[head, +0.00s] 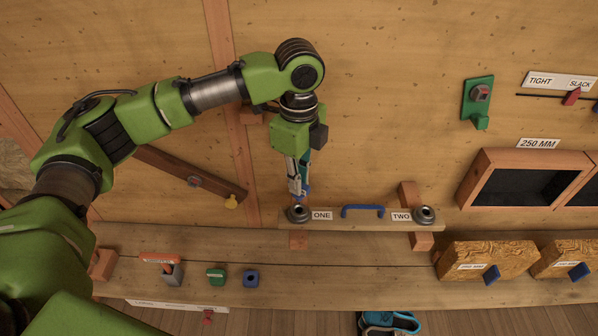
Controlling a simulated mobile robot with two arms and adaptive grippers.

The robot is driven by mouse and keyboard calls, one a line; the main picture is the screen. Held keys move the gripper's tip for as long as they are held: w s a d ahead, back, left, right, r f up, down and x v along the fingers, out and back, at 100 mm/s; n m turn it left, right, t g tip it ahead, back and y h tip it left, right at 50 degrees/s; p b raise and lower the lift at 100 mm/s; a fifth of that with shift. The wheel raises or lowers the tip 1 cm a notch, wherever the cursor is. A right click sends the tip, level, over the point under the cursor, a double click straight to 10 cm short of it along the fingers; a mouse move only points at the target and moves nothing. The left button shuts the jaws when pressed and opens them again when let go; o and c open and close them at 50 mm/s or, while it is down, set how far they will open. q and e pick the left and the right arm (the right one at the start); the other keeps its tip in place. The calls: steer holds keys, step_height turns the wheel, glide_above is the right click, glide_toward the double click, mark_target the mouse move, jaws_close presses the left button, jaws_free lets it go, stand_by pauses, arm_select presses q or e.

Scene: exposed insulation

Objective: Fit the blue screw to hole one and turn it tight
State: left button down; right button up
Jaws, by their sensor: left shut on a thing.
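My left gripper (298,188) points down above the left end of the wooden board (335,223). It is shut on the blue screw (305,187), of which only a small blue part shows beside the fingers. Hole one (298,213), a dark round metal socket beside the label ONE, lies just below the fingertips. The screw's lower end is hard to make out, so I cannot tell whether it touches the socket. Hole two (424,215) is a like socket beside the label TWO, and it looks empty. My right gripper is not in view.
Insulation blocks (488,262) lie at right. A wooden bar (190,172) crosses the wall at left.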

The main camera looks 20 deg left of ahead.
mark_target(299, 200)
arm_select(q)
steer(key=shift+f, duration=1.15)
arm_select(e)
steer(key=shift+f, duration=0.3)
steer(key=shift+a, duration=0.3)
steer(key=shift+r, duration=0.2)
arm_select(q)
steer(key=shift+p, duration=0.45)
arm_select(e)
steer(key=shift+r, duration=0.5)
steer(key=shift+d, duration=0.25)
arm_select(q)
steer(key=shift+f, duration=1.65)
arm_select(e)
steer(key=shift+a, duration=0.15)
arm_select(q)
steer(key=c, duration=2)
jaws_free()
